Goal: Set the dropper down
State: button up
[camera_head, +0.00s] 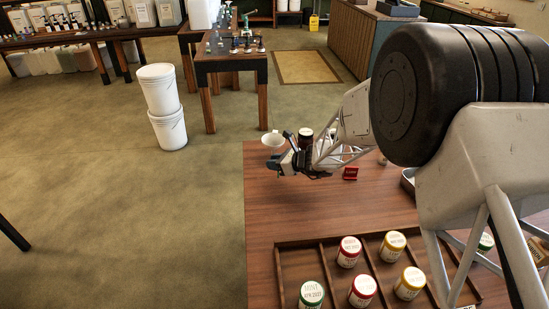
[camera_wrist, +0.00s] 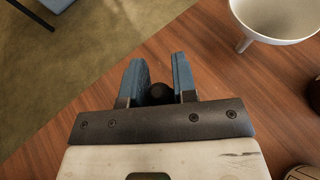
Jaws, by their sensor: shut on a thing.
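My gripper (camera_head: 279,163) is above the left edge of the brown table in the head view. In the wrist view its two blue fingers (camera_wrist: 158,72) are closed around the dropper (camera_wrist: 160,93), and its dark round top shows between them. The lower part of the dropper is hidden below the fingers. In the head view the dropper is too small and dark to tell from the gripper for sure.
A white funnel (camera_wrist: 277,17) stands close to the right of the fingers in the wrist view. A dark jar (camera_head: 305,133) and a red item (camera_head: 350,173) are near. A wooden divided tray (camera_head: 300,240) with several labelled jars fills the front. The table between is clear.

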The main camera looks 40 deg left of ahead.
jog(key=shift+f, duration=0.55)
jog(key=shift+f, duration=0.55)
dwell(0.5)
jog(key=o, duration=1)
jog(key=shift+d, duration=0.15)
jog(key=shift+v, duration=3.75)
jog(key=shift+r, duration=0.1)
